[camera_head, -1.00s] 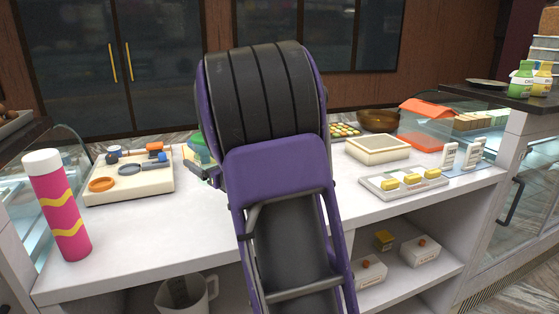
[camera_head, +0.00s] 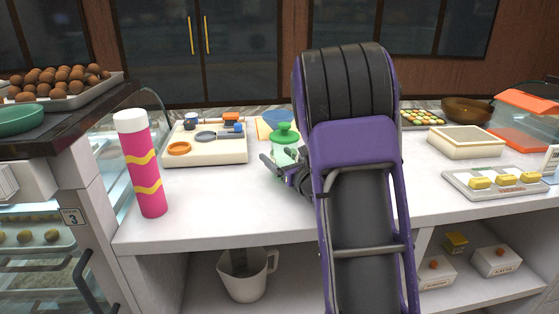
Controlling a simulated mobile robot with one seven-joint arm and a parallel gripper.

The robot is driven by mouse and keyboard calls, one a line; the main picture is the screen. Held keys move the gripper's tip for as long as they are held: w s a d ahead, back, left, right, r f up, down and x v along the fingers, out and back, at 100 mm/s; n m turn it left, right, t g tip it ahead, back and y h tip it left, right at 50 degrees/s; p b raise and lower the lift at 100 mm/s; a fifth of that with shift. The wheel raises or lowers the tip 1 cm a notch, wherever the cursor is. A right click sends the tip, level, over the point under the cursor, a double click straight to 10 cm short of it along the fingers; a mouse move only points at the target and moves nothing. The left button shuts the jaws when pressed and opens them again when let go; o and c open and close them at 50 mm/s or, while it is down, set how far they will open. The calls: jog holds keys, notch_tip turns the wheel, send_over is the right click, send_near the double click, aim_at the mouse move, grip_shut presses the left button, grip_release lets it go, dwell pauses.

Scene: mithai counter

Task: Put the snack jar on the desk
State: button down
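A jar with a green lid (camera_head: 285,132) and a pale, see-through body is at the middle of the white desk (camera_head: 215,215); it looks like the snack jar. My gripper (camera_head: 273,167) is low at the jar's front, beside my large purple and black arm. The gripper overlaps the jar's lower part, and the arm stands just to its right. I cannot tell whether the fingers are closed on the jar, or whether its base touches the desk.
A pink canister (camera_head: 146,180) stands at the desk's left end. A cream tray (camera_head: 215,152) holds small tools behind it. A blue bowl (camera_head: 277,117) is behind the jar. At right are a cream box (camera_head: 465,142) and a sweets tray (camera_head: 500,193). The front-left desk surface is clear.

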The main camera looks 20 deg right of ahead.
jog(key=shift+f, duration=0.35)
grip_release()
jog(key=s, duration=0.4)
jog(key=s+d, duration=0.1)
jog(key=s, duration=0.3)
jog(key=s+d, duration=0.1)
jog(key=s, duration=0.3)
jog(key=shift+d, duration=0.15)
jog(key=shift+w, duration=0.15)
